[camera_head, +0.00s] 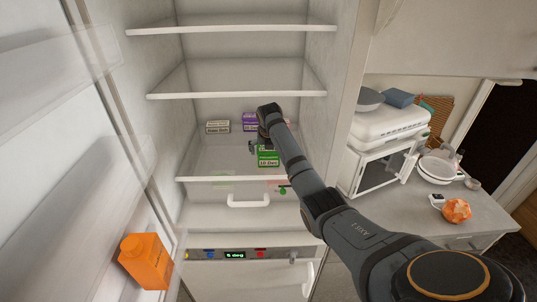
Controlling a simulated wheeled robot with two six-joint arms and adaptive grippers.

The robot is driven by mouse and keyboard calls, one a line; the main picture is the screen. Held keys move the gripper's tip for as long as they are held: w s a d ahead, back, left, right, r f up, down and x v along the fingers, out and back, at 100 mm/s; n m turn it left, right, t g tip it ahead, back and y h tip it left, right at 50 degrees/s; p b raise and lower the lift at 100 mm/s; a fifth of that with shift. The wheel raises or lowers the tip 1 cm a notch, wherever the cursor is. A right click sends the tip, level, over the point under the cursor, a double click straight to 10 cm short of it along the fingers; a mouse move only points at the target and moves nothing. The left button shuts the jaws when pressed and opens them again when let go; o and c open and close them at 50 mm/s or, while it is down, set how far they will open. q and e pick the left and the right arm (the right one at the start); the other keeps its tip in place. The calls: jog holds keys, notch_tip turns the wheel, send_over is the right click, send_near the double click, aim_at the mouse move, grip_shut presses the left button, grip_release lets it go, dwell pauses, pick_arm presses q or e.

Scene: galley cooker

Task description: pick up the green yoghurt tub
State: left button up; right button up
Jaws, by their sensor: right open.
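The green yoghurt tub (268,158), with a dated white label, stands near the front of a lower fridge shelf (222,179). My right arm reaches into the fridge from the lower right. My right gripper (254,148) is at the upper left of the green tub, close to it in the picture. It is small and dark, partly covered by my wrist, and it is open. I cannot tell whether it touches the tub. The tub's upper part is partly hidden by my arm. My left gripper does not show.
A white tub (217,127) and a purple tub (249,121) stand further back on that shelf. Another shelf (236,95) runs above. An orange carton (146,260) sits in the open door at left. A counter with a microwave (378,172) is at right.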

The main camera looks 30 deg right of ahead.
jog(key=shift+x, duration=1.1)
jog(key=shift+r, duration=0.1)
jog(key=c, duration=1.3)
